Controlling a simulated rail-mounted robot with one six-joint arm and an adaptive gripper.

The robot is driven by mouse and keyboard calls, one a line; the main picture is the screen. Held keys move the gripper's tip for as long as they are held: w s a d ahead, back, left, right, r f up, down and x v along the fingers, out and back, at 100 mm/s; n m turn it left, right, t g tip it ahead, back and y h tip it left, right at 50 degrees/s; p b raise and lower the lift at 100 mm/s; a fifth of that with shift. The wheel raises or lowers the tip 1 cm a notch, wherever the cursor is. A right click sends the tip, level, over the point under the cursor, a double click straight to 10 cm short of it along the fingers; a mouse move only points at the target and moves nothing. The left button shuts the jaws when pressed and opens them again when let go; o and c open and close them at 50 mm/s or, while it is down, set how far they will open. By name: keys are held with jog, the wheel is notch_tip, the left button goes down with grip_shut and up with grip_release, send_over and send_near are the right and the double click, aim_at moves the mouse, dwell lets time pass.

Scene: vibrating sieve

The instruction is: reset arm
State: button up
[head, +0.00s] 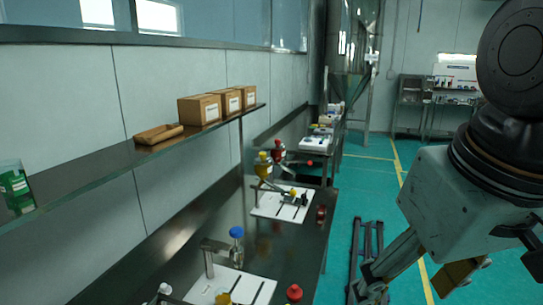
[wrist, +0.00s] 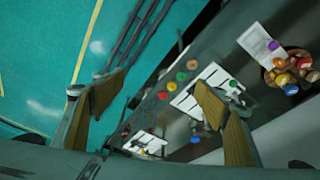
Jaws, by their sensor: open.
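My gripper (wrist: 157,100) is open in the wrist view. Its two tan-padded fingers stand wide apart with nothing between them. Past the fingers the wrist view shows the teal floor on the left and the dark bench on the right. In the head view my arm fills the right side, over the floor beside the bench (head: 215,232). The fingertips are not clear there. My gripper touches nothing that I can see.
White boards (head: 281,204) with bottles and small parts stand along the bench. In the wrist view a round basket (wrist: 290,68) holds several colored items. The teal floor (head: 350,185) has free room.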

jog(key=s+d+m, duration=0.1)
jog(key=s, duration=0.5)
jog(key=shift+d+m+t, duration=0.2)
jog(key=shift+m+t, duration=0.1)
jog(key=shift+c, duration=0.9)
dwell(1.4)
